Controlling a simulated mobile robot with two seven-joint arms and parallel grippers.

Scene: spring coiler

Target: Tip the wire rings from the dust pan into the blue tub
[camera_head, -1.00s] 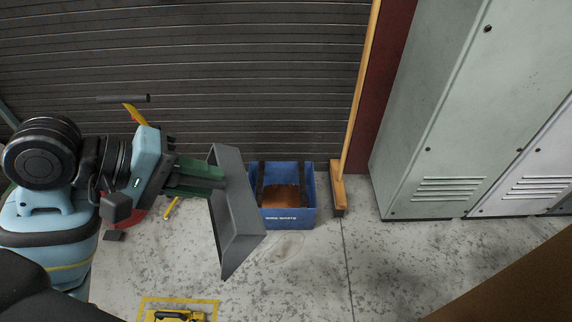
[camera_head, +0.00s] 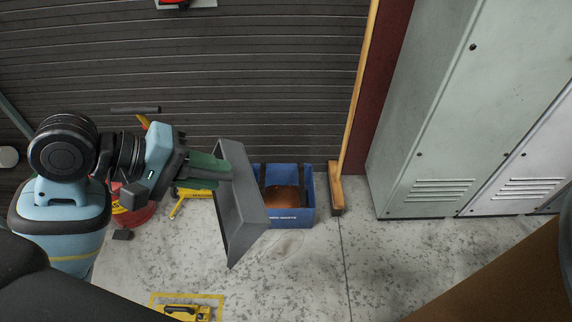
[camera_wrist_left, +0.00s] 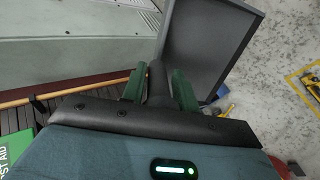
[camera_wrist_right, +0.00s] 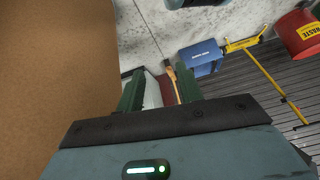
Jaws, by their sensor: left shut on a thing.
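My left gripper (camera_head: 218,170) is shut on the handle of the grey dust pan (camera_head: 240,215). The pan is tilted, in front and left of the blue tub (camera_head: 293,214), overlapping its left edge in the head view. In the left wrist view the pan (camera_wrist_left: 205,45) shows a bare grey inside; I make out no wire rings in it. A copper-brown mass lies inside the tub, too small to tell as rings. The tub also shows in the right wrist view (camera_wrist_right: 202,62). My right gripper (camera_wrist_right: 160,80) is open, with nothing between its fingers.
A broom (camera_head: 346,150) leans right of the tub, near grey lockers (camera_head: 430,120). A red bin (camera_wrist_right: 303,35) and yellow stand (camera_head: 180,200) are to the left. A brown surface (camera_head: 510,270) fills the lower right.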

